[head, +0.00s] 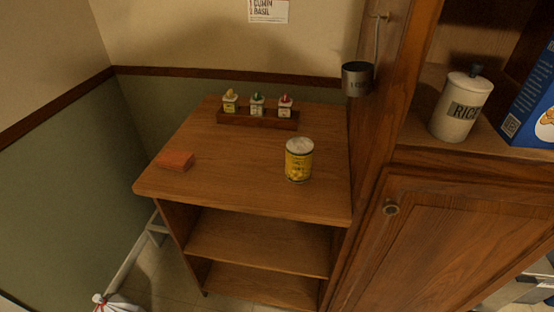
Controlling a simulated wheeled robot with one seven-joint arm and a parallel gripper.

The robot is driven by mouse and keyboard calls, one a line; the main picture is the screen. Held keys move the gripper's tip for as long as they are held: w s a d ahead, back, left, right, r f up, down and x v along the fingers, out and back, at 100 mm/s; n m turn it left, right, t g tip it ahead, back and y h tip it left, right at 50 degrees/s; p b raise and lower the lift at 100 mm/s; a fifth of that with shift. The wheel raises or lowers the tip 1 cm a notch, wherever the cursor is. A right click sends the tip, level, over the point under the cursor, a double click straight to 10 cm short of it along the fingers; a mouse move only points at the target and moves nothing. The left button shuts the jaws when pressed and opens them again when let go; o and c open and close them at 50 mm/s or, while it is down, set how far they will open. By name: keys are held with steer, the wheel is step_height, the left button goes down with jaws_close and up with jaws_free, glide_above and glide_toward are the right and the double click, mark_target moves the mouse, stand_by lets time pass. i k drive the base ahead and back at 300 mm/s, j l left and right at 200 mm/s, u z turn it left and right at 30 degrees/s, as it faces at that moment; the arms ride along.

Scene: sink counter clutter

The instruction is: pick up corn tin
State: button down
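The corn tin (299,161) is a yellow-labelled can with a pale metal top. It stands upright on the wooden top of a small shelf unit, right of the middle of that surface. Nothing touches it. My gripper is not in view.
The wooden top (230,175) also holds a reddish-brown block (175,161) at left and a rack (257,120) of small bottles behind. A metal cup (357,79) hangs at the right by a cabinet (450,240). A rice canister (461,108) and blue box (535,105) stand on its shelf.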

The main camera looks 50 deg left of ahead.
mark_target(299, 150)
steer(key=u, duration=1.6)
steer(key=i+j+z, duration=0.15)
steer(key=i+j, duration=0.3)
